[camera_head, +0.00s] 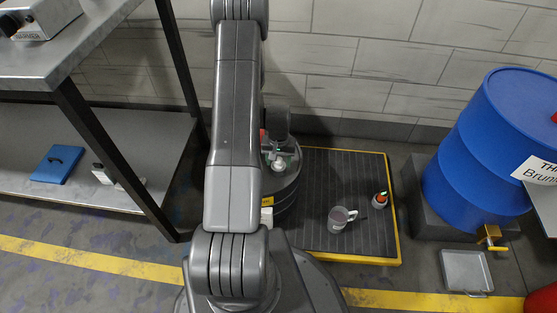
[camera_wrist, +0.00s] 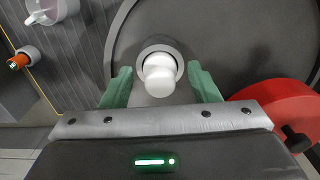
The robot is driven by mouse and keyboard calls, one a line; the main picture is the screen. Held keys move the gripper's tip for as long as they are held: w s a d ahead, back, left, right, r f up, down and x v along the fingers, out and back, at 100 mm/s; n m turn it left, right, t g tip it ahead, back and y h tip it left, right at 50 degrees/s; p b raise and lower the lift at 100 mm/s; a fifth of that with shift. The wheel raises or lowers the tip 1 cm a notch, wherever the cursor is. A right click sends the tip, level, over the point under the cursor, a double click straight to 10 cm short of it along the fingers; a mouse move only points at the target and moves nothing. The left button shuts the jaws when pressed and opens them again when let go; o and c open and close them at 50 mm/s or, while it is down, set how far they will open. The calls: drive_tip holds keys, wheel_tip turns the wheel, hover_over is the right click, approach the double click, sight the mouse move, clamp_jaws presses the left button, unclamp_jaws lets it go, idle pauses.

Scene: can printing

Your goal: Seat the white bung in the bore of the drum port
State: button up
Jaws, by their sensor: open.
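The white bung (camera_wrist: 160,72) stands at the drum port (camera_wrist: 146,51), a pale ring on the dark round drum top (camera_wrist: 220,35). I cannot tell how deep the bung sits in the bore, which it hides. My gripper (camera_wrist: 160,80) is open, its two green fingers on either side of the bung with a gap at each side. In the head view the bung (camera_head: 279,164) shows as a small white spot on the dark drum (camera_head: 287,188), just below my gripper, which my arm partly hides.
A red part with a black knob (camera_wrist: 262,108) lies to the right in the wrist view. A blue barrel (camera_head: 470,135) stands right; a metal shelf (camera_head: 90,150) stands left.

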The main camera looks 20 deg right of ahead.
sight(279, 159)
wheel_tip(279, 159, up, 12)
drive_tip(key=p, duration=0.3)
drive_tip(key=shift+r, duration=0.15)
wheel_tip(279, 159, down, 13)
drive_tip(key=b, duration=0.3)
drive_tip(key=shift+b, duration=0.35)
wheel_tip(279, 159, up, 3)
drive_tip(key=shift+r+p, duration=0.1)
drive_tip(key=shift+p, duration=0.65)
drive_tip(key=shift+r, duration=0.65)
